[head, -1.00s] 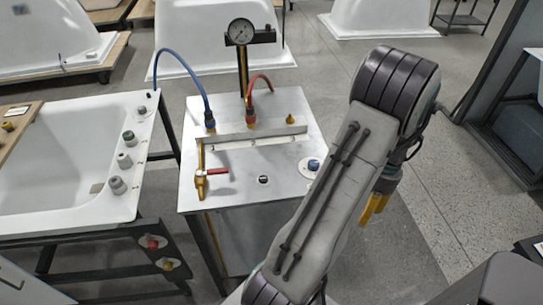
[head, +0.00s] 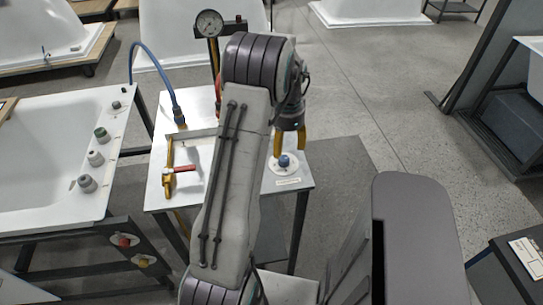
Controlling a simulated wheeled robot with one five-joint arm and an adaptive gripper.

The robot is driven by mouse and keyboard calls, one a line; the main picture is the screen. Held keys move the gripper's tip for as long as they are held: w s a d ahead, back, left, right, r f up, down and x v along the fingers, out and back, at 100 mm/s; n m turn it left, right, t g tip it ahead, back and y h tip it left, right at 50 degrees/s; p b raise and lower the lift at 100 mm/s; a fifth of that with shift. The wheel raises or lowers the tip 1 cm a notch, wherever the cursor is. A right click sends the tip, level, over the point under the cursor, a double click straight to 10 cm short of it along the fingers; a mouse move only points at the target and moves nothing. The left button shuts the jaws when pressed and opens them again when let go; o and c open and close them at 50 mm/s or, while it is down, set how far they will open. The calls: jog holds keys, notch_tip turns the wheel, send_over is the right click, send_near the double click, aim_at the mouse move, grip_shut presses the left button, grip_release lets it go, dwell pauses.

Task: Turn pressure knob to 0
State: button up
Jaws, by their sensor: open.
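A blue knob (head: 285,161) sits on a round white dial plate on the right part of the white-topped bench (head: 285,183). It is likely the pressure knob, but its markings are too small to read. My gripper (head: 290,150) points down with its yellow fingers apart, just above or around the knob. I cannot tell whether they touch it. A round pressure gauge (head: 209,23) stands on a post behind the bench; its reading is not legible. My arm hides the middle of the bench top.
A yellow valve with a red lever (head: 181,169) and a blue hose (head: 147,56) are on the bench's left. A white tub (head: 55,140) with several knobs stands left. Open floor (head: 350,150) lies right of the bench.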

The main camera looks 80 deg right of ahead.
aim_at(284, 159)
jog(key=shift+w+d+r+m, duration=0.1)
jog(key=shift+w+d+m, duration=0.15)
jog(key=shift+m, duration=0.45)
jog(key=m, duration=0.3)
jog(key=shift+f+m, duration=0.2)
jog(key=shift+m, duration=0.4)
jog(key=shift+f+p, duration=0.45)
jog(key=shift+f, duration=3.05)
grip_shut()
